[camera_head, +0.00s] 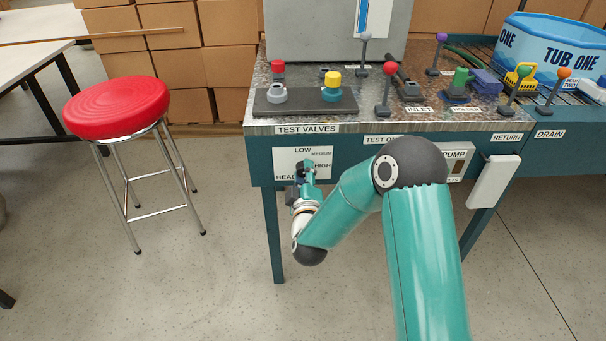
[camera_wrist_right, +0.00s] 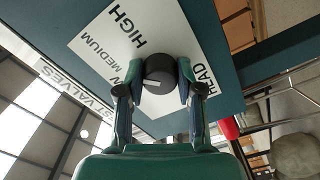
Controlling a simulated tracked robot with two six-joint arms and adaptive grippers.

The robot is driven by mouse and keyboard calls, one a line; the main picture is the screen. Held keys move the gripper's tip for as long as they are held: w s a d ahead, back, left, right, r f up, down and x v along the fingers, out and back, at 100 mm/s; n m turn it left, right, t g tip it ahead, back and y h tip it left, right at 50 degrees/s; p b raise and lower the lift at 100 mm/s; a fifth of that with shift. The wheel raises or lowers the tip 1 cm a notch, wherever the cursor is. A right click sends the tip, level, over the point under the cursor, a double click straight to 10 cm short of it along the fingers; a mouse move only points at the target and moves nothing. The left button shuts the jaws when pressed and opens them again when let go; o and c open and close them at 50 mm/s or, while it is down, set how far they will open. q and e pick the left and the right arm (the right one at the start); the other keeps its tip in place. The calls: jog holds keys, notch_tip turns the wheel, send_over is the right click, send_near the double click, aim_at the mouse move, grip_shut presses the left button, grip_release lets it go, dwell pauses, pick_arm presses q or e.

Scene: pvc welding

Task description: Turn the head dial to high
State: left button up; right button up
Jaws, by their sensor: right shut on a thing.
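The head dial (camera_wrist_right: 160,72) is a dark round knob on a white label plate (camera_wrist_right: 110,42), which also shows in the head view (camera_head: 290,160). The plate reads LOW, MEDIUM, HIGH and HEAD. My right gripper (camera_wrist_right: 160,86) is shut on the dial, one finger on each side; in the head view the right gripper (camera_head: 306,172) is at the plate and mostly hides the dial. A short white mark shows on the dial's lower left in the wrist view. I cannot tell which word it points at. My left gripper is not in view.
The plate is on the teal front of a bench (camera_head: 350,122). Levers and valves stand on top, including a red-knobbed lever (camera_head: 390,69). A grey-white box (camera_head: 494,181) juts from the front at right. A red stool (camera_head: 118,106) stands left, with free floor between.

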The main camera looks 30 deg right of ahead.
jog(key=shift+a+f+m+b, duration=0.1)
jog(key=shift+f+m+b, duration=0.3)
jog(key=shift+m+b, duration=0.9)
jog(key=m+b, duration=0.2)
jog(key=shift+b, duration=0.35)
jog(key=shift+m+b, duration=1.8)
jog(key=shift+m, duration=0.4)
jog(key=shift+a, duration=0.1)
jog(key=o, duration=1.1)
jog(key=shift+o, duration=0.3)
jog(key=shift+r, duration=0.2)
jog(key=v, duration=1.1)
jog(key=shift+s, duration=0.4)
